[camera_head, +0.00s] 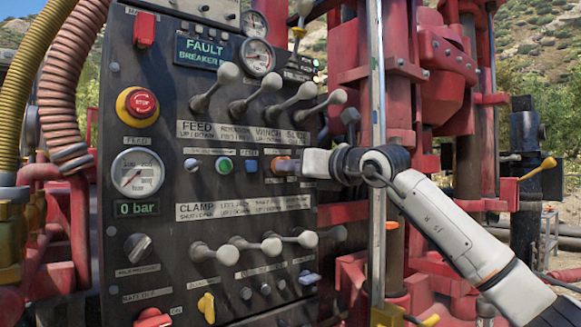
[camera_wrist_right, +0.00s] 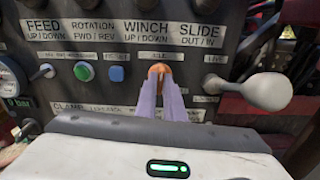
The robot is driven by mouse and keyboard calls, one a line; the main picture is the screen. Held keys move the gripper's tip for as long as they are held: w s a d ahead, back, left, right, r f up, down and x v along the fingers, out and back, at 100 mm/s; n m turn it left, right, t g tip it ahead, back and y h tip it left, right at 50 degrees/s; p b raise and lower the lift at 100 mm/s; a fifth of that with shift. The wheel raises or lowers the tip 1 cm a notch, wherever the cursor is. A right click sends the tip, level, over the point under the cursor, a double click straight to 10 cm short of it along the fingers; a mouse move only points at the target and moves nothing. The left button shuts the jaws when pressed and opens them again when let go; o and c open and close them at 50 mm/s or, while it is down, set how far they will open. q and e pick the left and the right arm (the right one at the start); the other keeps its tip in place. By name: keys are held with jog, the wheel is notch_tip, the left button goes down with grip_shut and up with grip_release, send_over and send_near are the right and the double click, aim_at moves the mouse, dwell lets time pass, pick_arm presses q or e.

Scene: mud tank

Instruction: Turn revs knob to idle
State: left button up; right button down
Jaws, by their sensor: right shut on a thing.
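The orange revs knob (camera_wrist_right: 157,70) sits on the black control panel, below a small label that looks like "IDLE" in the right wrist view. My right gripper (camera_wrist_right: 160,82) is shut on it, with a pale purple finger on each side. In the head view the knob (camera_head: 283,157) is mostly hidden by the fingers of my right gripper (camera_head: 287,166), whose arm reaches in from the right. Which way the knob points cannot be told. My left gripper is not in view.
Grey-knobbed levers stand out above (camera_head: 271,84) and below (camera_head: 271,246) the knob row. A white lever ball (camera_wrist_right: 268,92) is close to the right of my gripper. A green button (camera_head: 224,165) and blue button (camera_head: 251,165) are to the left. A red stop button (camera_head: 141,104) is farther left.

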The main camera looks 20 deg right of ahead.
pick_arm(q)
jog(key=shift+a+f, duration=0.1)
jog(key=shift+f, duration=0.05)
pick_arm(e)
jog(key=shift+n, duration=0.7)
jog(key=c, duration=1.9)
grip_release()
jog(key=shift+o, duration=0.2)
